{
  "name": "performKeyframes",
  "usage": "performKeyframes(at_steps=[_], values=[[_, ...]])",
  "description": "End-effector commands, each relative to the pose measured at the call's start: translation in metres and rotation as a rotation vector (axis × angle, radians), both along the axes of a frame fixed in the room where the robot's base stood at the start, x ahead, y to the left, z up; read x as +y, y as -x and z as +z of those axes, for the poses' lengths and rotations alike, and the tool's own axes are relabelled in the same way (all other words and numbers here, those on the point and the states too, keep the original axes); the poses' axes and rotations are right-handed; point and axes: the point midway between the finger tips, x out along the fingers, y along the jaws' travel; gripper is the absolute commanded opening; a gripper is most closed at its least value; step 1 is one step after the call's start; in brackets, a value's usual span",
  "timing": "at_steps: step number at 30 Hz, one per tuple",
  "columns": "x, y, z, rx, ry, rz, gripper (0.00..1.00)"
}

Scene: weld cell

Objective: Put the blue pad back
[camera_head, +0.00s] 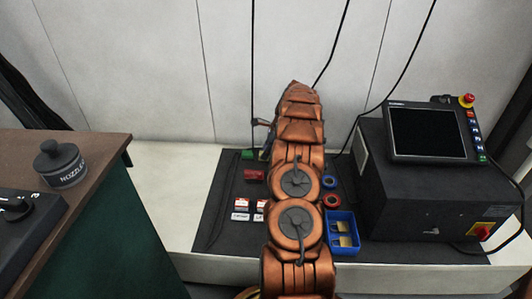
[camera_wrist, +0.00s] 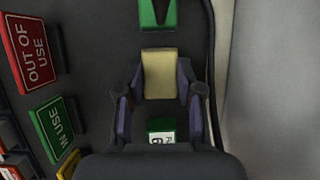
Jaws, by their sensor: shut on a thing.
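My gripper (camera_wrist: 160,84) shows in the wrist view, its two blue-violet fingers either side of a beige block (camera_wrist: 159,66). The fingers are shut on this block by its sides. No separate blue pad can be made out. A green piece with a white label and a "6" (camera_wrist: 160,136) shows between the fingers, nearer the wrist. In the head view, my arm hides the gripper and what it holds. A blue tray (camera_head: 330,246) with tan pieces in it stands on the dark mat, right of my arm.
A red "OUT OF USE" sign (camera_wrist: 36,48) and green "IN USE" sign (camera_wrist: 53,128) lie left of the gripper. A green piece (camera_wrist: 150,14) lies beyond it. A blue ring (camera_head: 329,182), red ring (camera_head: 332,202) and dark control box (camera_head: 425,205) stand right of my arm.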

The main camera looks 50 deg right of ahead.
Motion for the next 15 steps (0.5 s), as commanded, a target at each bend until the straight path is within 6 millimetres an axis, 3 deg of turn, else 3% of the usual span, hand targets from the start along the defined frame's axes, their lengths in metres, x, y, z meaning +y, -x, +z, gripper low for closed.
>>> performKeyframes(at_steps=[5,6,12,15], values=[[0.0,0.0,-0.0011,0.0,0.0,-0.001,0.09],[-0.0004,0.0002,-0.0021,0.0,0.0,-0.001,0.38],[-0.0002,-0.0001,-0.0024,0.0,0.0,-0.001,0.59],[-0.0003,-0.0001,-0.0023,-0.001,0.001,0.0,0.61]])
